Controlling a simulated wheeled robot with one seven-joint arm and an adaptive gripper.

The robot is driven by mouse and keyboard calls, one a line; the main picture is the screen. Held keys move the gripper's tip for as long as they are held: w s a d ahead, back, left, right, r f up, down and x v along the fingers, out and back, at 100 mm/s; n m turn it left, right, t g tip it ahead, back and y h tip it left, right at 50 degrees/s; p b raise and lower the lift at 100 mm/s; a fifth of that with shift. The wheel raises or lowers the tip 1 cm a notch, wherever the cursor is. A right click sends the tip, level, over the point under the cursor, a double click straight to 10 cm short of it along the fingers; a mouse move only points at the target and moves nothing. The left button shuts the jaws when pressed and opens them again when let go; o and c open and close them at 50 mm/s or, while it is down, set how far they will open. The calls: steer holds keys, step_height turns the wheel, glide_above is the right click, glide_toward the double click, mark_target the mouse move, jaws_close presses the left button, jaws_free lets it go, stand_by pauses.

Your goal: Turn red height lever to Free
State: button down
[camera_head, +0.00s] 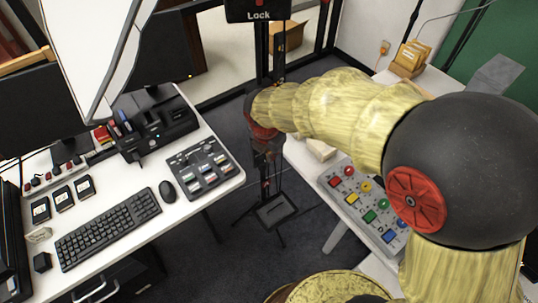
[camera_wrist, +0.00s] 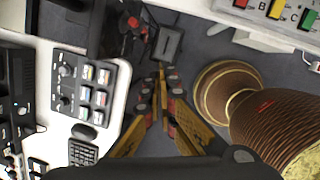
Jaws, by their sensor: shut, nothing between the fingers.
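A black plate with the white word "Lock" (camera_head: 258,16) is at the top edge of the head view, on a dark upright stand. A small red part (camera_head: 259,3) shows just above the word, cut off by the frame, and may be the height lever. "Free" is not readable. My gripper (camera_wrist: 160,74) is shut and empty, its yellow and dark fingers converging in the wrist view. In the head view my arm partly hides it, and it points down in front of the stand, below the Lock plate. A red knob (camera_wrist: 133,22) shows beyond the fingertips; I cannot tell whether it is the lever.
A white desk at left holds a keyboard (camera_head: 108,226), a mouse (camera_head: 167,191) and a dark control panel (camera_head: 199,167). A panel with coloured buttons (camera_head: 364,205) lies on the right table. Dark floor lies between the tables, with a black foot plate (camera_head: 276,210).

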steer(key=a+f+n, duration=0.2)
steer(key=f+n, duration=0.1)
steer(key=shift+w+a, duration=0.3)
steer(key=shift+w, duration=0.1)
steer(key=w+d+f+b, duration=0.2)
steer(key=w+f, duration=0.4)
steer(key=f, duration=0.3)
steer(key=shift+d+f+b, duration=0.2)
steer(key=shift+f+b, duration=0.15)
steer(key=shift+b, duration=0.5)
